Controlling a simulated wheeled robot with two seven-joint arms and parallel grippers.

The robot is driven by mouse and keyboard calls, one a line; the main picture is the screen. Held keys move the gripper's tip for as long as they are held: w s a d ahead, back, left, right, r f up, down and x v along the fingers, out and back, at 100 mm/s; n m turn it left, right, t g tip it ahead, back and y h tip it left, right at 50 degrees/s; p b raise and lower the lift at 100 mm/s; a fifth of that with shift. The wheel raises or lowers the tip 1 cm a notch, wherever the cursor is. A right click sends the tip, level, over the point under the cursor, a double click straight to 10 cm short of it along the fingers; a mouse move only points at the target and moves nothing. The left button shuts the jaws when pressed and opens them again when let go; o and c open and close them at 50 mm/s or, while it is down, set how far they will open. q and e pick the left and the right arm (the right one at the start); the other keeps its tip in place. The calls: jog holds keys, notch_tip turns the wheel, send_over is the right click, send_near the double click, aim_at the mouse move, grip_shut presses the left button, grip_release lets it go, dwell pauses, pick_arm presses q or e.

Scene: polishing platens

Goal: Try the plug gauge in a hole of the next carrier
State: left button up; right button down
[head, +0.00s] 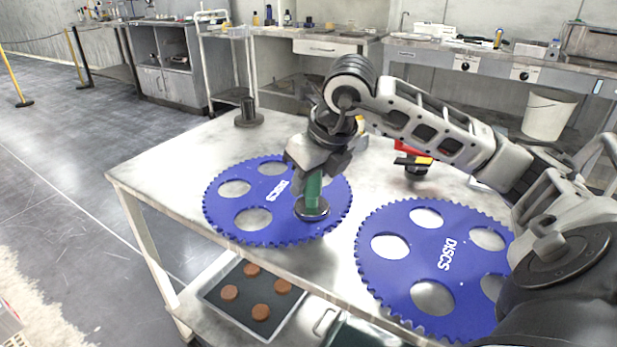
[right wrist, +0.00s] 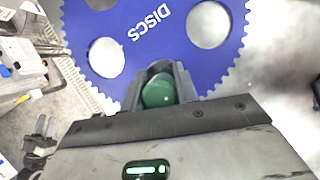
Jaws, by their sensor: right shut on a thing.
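Two blue toothed carriers marked DISCS lie flat on the table. The left carrier (head: 232,217) and the right carrier (head: 400,270) each have several round holes. My right gripper (head: 313,172) is shut on the green handle of the plug gauge (head: 313,190), which stands about upright at the front right of the left carrier. The gauge's dark round end is at a hole there; I cannot tell whether it sits inside it. In the right wrist view the gripper (right wrist: 160,88) has the green handle top (right wrist: 158,92) between its fingers, over the blue carrier (right wrist: 150,50). My left gripper is not in view.
A dark cylinder on a base (head: 248,113) stands at the table's back left corner. A red, yellow and black item (head: 413,162) stands behind the right carrier. Below the table is a tray (head: 232,307) with several brown discs. Bare tabletop (head: 160,170) lies at the left.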

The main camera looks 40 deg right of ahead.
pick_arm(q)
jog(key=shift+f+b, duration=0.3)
pick_arm(e)
jog(key=shift+f, duration=0.2)
jog(key=c, duration=1.1)
grip_release()
jog(key=shift+o, duration=0.5)
jog(key=shift+f, duration=0.1)
pick_arm(q)
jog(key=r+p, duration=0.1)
jog(key=p, duration=0.2)
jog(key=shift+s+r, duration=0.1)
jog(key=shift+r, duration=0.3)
pick_arm(e)
jog(key=v, duration=1.6)
jog(key=shift+d, duration=0.1)
